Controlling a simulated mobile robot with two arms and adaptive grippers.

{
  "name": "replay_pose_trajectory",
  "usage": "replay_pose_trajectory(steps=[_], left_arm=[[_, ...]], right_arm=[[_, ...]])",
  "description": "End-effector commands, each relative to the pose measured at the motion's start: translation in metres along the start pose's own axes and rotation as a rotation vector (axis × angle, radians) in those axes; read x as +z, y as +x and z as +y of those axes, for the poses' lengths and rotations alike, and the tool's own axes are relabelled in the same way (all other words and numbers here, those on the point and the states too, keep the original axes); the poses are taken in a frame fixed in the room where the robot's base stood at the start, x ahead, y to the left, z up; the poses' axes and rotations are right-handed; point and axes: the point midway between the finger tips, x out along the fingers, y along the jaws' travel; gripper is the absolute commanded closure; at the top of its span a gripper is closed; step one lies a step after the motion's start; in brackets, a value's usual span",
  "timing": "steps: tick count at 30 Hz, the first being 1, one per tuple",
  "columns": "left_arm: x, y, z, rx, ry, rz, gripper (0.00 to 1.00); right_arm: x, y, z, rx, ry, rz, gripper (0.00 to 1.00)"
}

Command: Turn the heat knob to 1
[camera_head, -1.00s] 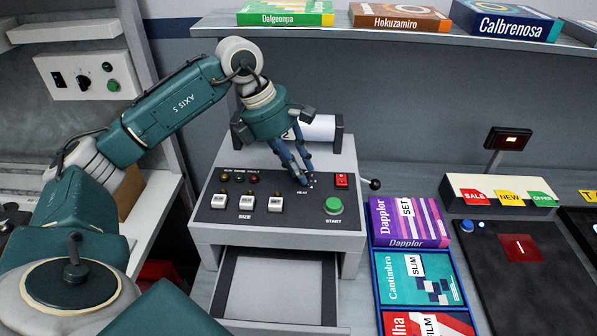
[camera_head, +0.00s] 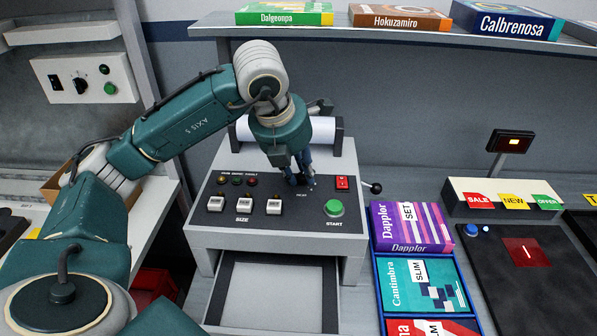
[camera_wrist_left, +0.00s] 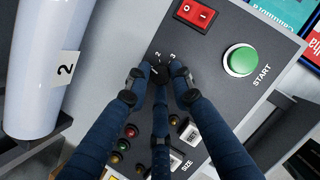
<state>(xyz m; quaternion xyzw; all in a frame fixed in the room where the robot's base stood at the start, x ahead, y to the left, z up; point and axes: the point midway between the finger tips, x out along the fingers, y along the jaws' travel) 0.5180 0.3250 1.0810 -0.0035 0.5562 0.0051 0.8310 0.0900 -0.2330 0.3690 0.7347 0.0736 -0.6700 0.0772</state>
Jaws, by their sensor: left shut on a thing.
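The heat knob (camera_wrist_left: 160,73) is on the dark sloped panel of a grey machine (camera_head: 222,238), above the HEAT label. It is mostly hidden by my fingers in both views. White marks that look like a 2 and a 3 show on the panel beside the fingertips in the left wrist view; I cannot tell which mark the knob points to. My left gripper (camera_head: 301,181) is shut on the knob from above, its blue fingers gathered around it; the fingertips also show in the left wrist view (camera_wrist_left: 158,82). My right gripper is not in view.
A red rocker switch (camera_head: 342,183) and a green START button (camera_head: 334,208) are close right of the knob. White SIZE switches (camera_head: 244,206) and indicator lamps (camera_head: 237,180) are to the left. A white roll (camera_head: 310,130) lies behind. Boxes (camera_head: 410,228) stand at the right.

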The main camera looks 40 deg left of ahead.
Motion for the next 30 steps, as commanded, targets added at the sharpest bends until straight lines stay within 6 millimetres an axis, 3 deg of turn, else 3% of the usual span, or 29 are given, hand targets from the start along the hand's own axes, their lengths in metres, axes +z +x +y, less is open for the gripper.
replay_pose_trajectory(steps=[10, 26, 27, 30], left_arm=[[0.0032, -0.0017, -0.0027, 0.047, -0.128, -0.010, 1.00], [0.0040, -0.0022, -0.0021, 0.057, -0.151, -0.012, 1.00], [0.0041, -0.0023, -0.0020, 0.056, -0.151, -0.013, 0.74], [0.0037, -0.0019, -0.0019, 0.057, -0.150, -0.011, 0.60]], right_arm=[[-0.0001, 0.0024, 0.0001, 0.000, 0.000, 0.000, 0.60], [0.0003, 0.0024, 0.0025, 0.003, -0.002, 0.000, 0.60], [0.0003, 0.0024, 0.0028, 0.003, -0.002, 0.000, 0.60], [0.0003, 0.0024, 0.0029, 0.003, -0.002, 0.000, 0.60]])
